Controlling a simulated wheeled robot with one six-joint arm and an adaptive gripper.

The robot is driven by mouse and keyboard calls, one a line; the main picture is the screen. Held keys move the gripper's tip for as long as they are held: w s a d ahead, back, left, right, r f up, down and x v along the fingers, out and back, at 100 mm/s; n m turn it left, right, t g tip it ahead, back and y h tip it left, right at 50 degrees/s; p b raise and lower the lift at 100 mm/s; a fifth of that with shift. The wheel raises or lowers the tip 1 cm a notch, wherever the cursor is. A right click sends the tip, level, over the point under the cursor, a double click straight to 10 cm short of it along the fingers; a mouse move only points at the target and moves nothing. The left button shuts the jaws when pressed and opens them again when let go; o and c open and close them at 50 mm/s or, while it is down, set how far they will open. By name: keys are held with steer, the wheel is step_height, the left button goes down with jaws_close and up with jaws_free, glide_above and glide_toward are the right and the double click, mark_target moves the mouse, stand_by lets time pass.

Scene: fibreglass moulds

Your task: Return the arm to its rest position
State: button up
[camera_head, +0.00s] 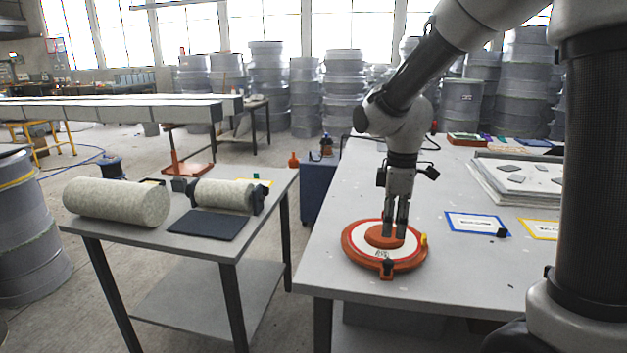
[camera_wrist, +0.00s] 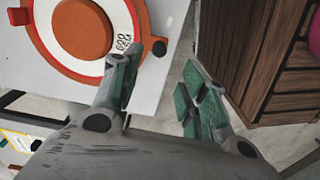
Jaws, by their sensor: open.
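My arm reaches down over the right-hand table in the head view. My gripper (camera_head: 395,228) points down in front of or just above the round orange mould (camera_head: 360,252); whether they touch cannot be told there. The mould has a white ring with black lettering and a raised orange centre. In the wrist view, my gripper (camera_wrist: 160,82) is open, its green-padded fingers apart with nothing between them. The mould also shows at upper left there (camera_wrist: 52,58), with its raised centre (camera_wrist: 82,28) beside the left finger.
The right-hand table (camera_head: 450,280) also holds a blue-framed card (camera_head: 474,224), a yellow-framed card (camera_head: 540,229) and stacked white sheets (camera_head: 515,180). A smaller table (camera_head: 165,236) at left bears a fibre roll (camera_head: 115,202) and a dark pad (camera_head: 208,224). A floor gap separates the tables.

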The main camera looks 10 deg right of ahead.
steer(key=s+d+r+m+t, duration=0.2)
steer(key=s+d+r+m, duration=0.3)
steer(key=s+m, duration=0.2)
steer(key=s+d+r+m+t, duration=0.2)
steer(key=s+d+r+m, duration=0.4)
steer(key=s, duration=0.6)
steer(key=shift+d+m, duration=0.15)
steer(key=shift+m, duration=0.25)
steer(key=shift+r, duration=0.1)
